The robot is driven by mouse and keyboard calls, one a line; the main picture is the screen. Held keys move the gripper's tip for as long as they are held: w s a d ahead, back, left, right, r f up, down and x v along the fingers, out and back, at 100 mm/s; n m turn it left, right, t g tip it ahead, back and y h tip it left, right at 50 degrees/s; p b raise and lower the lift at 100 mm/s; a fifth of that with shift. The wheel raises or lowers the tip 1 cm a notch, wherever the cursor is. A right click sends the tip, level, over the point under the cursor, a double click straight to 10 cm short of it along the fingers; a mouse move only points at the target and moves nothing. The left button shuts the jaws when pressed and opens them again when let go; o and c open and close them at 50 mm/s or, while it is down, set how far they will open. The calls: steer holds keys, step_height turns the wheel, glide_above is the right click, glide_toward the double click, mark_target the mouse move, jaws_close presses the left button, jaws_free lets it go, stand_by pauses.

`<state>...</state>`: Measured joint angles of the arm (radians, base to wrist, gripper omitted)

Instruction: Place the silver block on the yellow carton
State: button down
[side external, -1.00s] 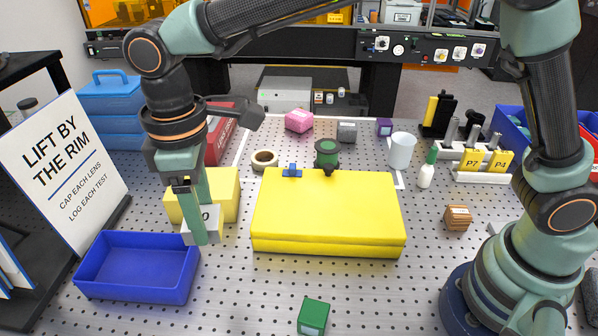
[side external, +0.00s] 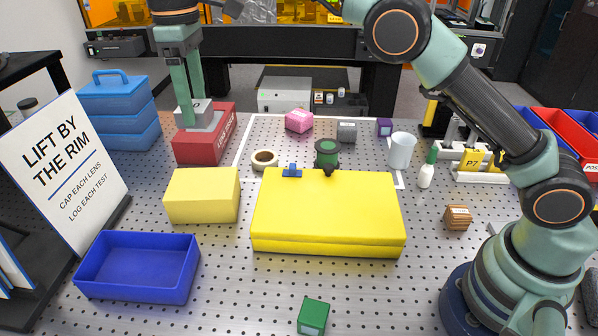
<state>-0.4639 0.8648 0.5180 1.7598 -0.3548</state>
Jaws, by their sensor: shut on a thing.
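My gripper (side external: 194,122) is shut on the silver block (side external: 205,114), a light grey block between its green fingers. The block is at the back left, over the top of the red case (side external: 212,146). I cannot tell whether it touches the case. The yellow carton (side external: 202,196), a pale yellow box, stands on the perforated table in front of the red case, with its top bare. The gripper and block are behind and above the carton, apart from it.
A bright yellow case (side external: 328,212) lies right of the carton, with a green knob part (side external: 327,154) at its back edge. A blue tray (side external: 137,268) is in front. Blue stacked boxes (side external: 118,110) and a sign (side external: 62,165) stand left. A tape ring (side external: 264,160) lies behind.

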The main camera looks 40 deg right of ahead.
mark_target(225, 194)
steer(key=d+f, duration=0.1)
steer(key=f, duration=0.5)
steer(key=w+d+f, duration=0.1)
steer(key=f, duration=0.5)
steer(key=d+f, duration=0.1)
steer(key=f, duration=0.6)
steer(key=shift+w, duration=0.4)
steer(key=shift+f, duration=0.1)
steer(key=shift+c, duration=0.6)
jaws_free()
